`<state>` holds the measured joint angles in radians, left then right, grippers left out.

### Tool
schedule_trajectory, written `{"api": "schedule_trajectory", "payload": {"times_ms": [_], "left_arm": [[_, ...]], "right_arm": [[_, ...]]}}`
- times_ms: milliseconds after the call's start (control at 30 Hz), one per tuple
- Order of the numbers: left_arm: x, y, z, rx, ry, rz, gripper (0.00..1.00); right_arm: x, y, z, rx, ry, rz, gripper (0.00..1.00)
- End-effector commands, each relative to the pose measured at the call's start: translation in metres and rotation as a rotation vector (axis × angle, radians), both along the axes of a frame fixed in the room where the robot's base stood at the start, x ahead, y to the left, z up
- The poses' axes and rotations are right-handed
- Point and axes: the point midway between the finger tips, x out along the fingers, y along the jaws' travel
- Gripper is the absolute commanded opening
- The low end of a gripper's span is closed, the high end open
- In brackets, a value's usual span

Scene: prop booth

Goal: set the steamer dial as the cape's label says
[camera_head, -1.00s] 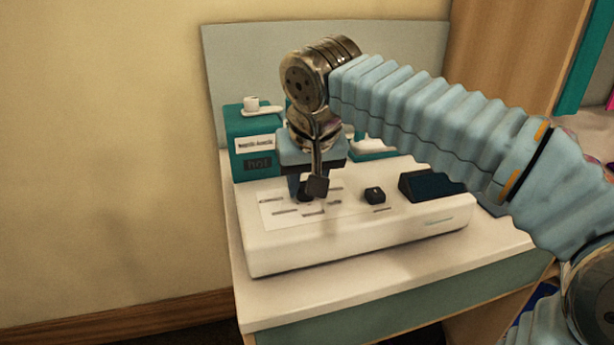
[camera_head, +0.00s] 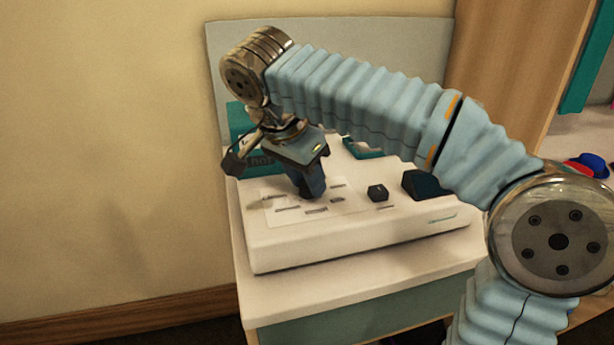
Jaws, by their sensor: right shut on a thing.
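The white steamer unit (camera_head: 350,240) sits on a small table, with a pale panel (camera_head: 345,212) of small marks, too blurred to read, on its top. My right gripper (camera_head: 312,192) points down at this panel and is shut on the dial, which its fingers hide. The hand is tilted, with its wrist to the upper left. Which mark the dial points to cannot be told. I do not see a cape or its label. My left gripper is not in view.
A small black knob (camera_head: 377,192) and a dark slanted block (camera_head: 424,186) stand on the unit, right of the gripper. A teal box (camera_head: 236,120) reading "hot" is behind, partly covered by my wrist. A grey board (camera_head: 350,38) stands at the back. Red and blue items (camera_head: 588,166) lie far right.

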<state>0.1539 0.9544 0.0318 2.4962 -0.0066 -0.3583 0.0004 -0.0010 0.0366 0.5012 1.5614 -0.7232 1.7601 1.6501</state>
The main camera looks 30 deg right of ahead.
Motion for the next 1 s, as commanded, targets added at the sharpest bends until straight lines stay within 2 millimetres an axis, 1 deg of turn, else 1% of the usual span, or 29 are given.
{"api": "schedule_trajectory", "payload": {"times_ms": [600, 800, 1000], "left_arm": [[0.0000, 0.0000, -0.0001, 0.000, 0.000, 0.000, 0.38], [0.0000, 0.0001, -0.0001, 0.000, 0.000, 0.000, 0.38], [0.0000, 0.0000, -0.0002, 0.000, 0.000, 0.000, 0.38]], "right_arm": [[0.0037, 0.0015, -0.0002, 0.001, 0.000, -0.563, 0.03], [0.0044, 0.0014, -0.0004, 0.001, 0.001, -0.697, 0.03], [0.0051, 0.0010, -0.0005, 0.002, -0.001, -0.783, 0.03]]}}
